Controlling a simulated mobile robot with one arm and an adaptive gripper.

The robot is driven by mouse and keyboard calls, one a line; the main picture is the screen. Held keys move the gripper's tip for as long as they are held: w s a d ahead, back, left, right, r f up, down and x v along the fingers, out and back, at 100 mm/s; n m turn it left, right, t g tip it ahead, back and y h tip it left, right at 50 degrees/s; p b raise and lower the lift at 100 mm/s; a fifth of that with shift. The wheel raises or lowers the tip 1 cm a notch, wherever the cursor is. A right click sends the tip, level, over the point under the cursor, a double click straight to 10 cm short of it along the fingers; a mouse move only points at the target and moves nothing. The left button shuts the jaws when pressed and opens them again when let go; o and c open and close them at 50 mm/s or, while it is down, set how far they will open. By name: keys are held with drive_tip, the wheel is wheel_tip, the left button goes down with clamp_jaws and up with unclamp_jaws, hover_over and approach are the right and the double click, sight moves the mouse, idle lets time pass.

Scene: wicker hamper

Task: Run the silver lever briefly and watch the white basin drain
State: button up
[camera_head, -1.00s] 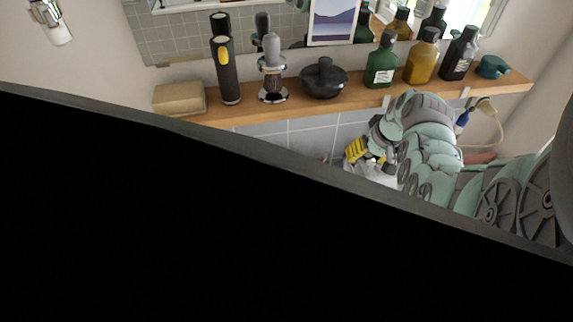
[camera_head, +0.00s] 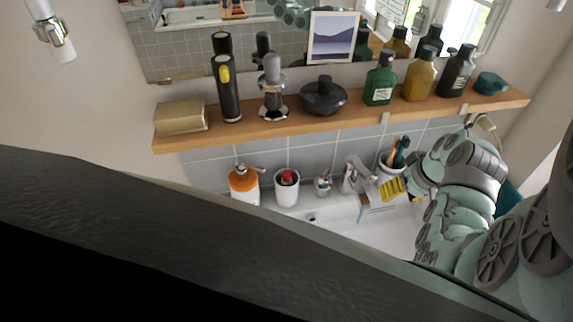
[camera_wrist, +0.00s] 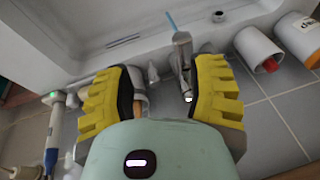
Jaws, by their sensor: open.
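The silver tap (camera_head: 357,177) with its lever stands at the back rim of the white basin (camera_head: 388,226). A thin blue streak (camera_head: 362,214) runs from its spout; I cannot tell surely if it is water. My gripper (camera_head: 392,188) is just right of the tap, yellow fingertips toward it. In the wrist view, my gripper (camera_wrist: 163,95) is open, and the tap (camera_wrist: 182,55) shows between the fingers, nearer the right one. Contact with the lever cannot be seen. The basin (camera_wrist: 115,22) lies beyond, with a small round hole (camera_wrist: 218,16). Its near part is hidden in the head view.
An orange bottle (camera_head: 243,186), a white cup with something red (camera_head: 287,188) and a small chrome item (camera_head: 323,185) stand left of the tap. A cup with brushes (camera_head: 397,160) is close behind my gripper. A crowded wooden shelf (camera_head: 300,124) runs above.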

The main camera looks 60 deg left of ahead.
drive_tip(key=shift+w+d, duration=0.1)
drive_tip(key=shift+d, duration=1)
drive_tip(key=shift+c, duration=0.3)
